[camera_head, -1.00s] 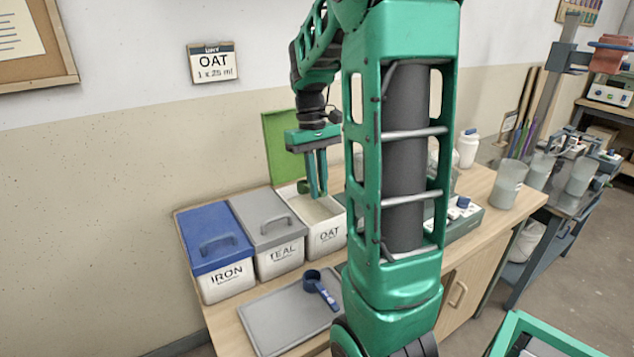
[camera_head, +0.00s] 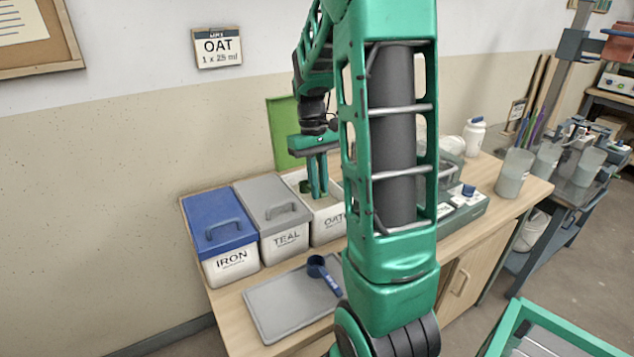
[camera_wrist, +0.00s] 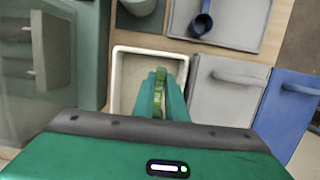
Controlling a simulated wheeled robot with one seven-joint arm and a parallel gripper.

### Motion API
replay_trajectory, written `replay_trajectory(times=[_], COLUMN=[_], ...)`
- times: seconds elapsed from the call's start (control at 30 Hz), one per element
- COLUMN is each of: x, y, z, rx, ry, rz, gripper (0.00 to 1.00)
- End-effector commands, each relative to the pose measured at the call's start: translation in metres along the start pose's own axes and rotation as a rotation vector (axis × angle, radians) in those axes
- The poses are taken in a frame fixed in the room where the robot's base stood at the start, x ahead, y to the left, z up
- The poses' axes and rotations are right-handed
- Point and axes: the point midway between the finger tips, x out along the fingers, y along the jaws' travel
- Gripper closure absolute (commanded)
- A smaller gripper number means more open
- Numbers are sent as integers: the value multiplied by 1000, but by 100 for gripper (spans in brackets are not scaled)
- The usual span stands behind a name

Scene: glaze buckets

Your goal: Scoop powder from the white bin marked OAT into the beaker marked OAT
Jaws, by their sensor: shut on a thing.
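The white OAT bin (camera_head: 328,232) stands open at the right end of a row of bins, its green lid (camera_head: 283,128) raised behind it. Pale powder shows inside; the bin's rim (camera_wrist: 120,80) is also in the wrist view. My gripper (camera_head: 319,190) points down into the bin and is shut on a green scoop (camera_wrist: 160,82). Only the scoop's handle is clear; its bowl is mostly hidden by my fingers, so I cannot tell if it holds powder. I cannot make out a beaker marked OAT; a round vessel (camera_wrist: 139,6) shows partly at the wrist view's top edge.
Left of the OAT bin are the closed grey-lidded TEAL bin (camera_head: 285,237) and blue-lidded IRON bin (camera_head: 230,262). A blue scoop (camera_head: 322,270) lies on a grey tray (camera_head: 275,310). Grey beakers (camera_head: 514,175) stand at right. A card (camera_head: 217,47) reads OAT 1 x 25 ml.

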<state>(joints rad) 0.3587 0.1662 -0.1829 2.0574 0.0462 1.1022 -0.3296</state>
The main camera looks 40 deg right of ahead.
Motion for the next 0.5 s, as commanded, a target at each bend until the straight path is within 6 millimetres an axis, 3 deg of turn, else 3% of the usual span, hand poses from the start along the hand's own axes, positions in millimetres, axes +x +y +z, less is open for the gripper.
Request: replay_trajectory(times=[0.5], x=[29], y=[1], z=[-12], rx=[1], ry=[0], rz=[0], gripper=[100])
